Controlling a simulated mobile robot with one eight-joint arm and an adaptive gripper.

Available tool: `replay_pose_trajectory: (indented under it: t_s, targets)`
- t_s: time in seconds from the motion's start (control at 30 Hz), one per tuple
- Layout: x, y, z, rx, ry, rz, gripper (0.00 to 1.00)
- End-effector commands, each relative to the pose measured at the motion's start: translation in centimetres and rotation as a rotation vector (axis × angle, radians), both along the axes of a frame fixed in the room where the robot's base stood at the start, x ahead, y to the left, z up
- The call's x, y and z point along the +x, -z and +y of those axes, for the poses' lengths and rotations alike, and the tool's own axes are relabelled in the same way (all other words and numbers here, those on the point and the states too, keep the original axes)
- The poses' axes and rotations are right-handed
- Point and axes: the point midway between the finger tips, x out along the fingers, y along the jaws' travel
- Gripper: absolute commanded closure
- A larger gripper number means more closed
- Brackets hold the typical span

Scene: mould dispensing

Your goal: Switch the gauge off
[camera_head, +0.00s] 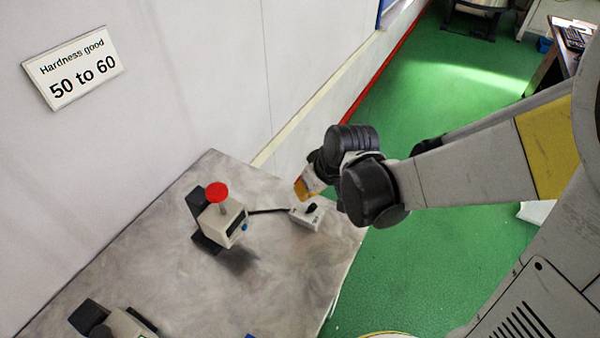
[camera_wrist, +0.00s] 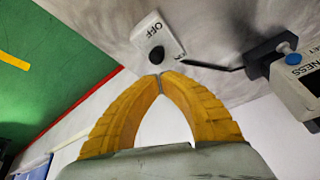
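The gauge (camera_head: 219,220) is a beige box with a red round top and a dark display, standing on the grey table. Its corner, with a blue button and partial lettering, shows at the right of the wrist view (camera_wrist: 299,88). A dark cable joins it to a small white switch box (camera_head: 300,218), which also shows in the wrist view (camera_wrist: 172,36), marked OFF at one end. A black knob (camera_wrist: 156,54) stands on the box. My gripper (camera_wrist: 160,77) has its yellow fingertips together, empty, close beside the knob; contact cannot be told.
The grey table (camera_head: 175,285) has bare room around the gauge, and its right edge lies near the switch box. Another device (camera_head: 118,322) stands at the front left. A "Hardness good 50 to 60" sign (camera_head: 72,68) hangs on the wall.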

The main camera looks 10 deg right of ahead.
Motion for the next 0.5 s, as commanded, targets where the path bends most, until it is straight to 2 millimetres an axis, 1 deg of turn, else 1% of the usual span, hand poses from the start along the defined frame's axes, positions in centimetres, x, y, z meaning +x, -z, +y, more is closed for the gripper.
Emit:
replay_pose_trajectory:
  t_s: [0.27,0.5]
  targets:
    - [0.0,-0.3,0.0,0.000,0.000,0.001,1.00]
    - [0.0,-1.5,0.0,-0.001,0.000,0.002,1.00]
